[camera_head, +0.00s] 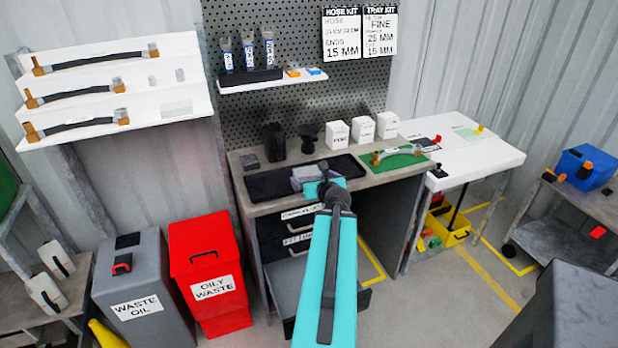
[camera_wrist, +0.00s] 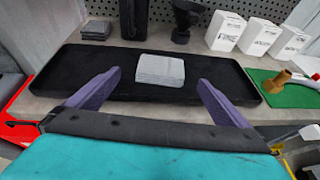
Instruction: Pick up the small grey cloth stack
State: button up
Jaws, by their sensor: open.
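A light grey, layered cloth stack (camera_wrist: 161,70) lies flat on the black tray (camera_wrist: 110,62) in the wrist view. My gripper (camera_wrist: 159,78) is open, with its two purple fingers apart, one to each side of the stack and nearer the camera. Nothing is between the fingers in a grip; I cannot tell their height above the tray. In the head view my arm reaches over the tray (camera_head: 262,186) and partly hides the stack. A darker grey small block or stack (camera_wrist: 97,30) sits on the bench behind the tray's left end, also in the head view (camera_head: 250,161).
Behind the tray stand a black canister (camera_head: 274,142), a black funnel-like item (camera_head: 308,137) and white boxes (camera_head: 362,127). A green mat (camera_head: 410,160) with a hose lies to the right. A drawer (camera_head: 288,290) below is pulled out. The tray has a raised rim.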

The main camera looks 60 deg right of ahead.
aim_at(308, 172)
jog(key=shift+w+d+f+b, duration=0.2)
jog(key=shift+f+b, duration=0.05)
jog(key=shift+b, duration=0.45)
jog(key=shift+w+d, duration=0.3)
jog(key=shift+p+x, duration=0.35)
jog(key=shift+x, duration=0.6)
jog(key=shift+f, duration=0.1)
jog(key=shift+p+x, duration=0.55)
jog(key=shift+x, duration=1.95)
jog(key=shift+s+d, duration=0.1)
jog(key=c, duration=1.2)
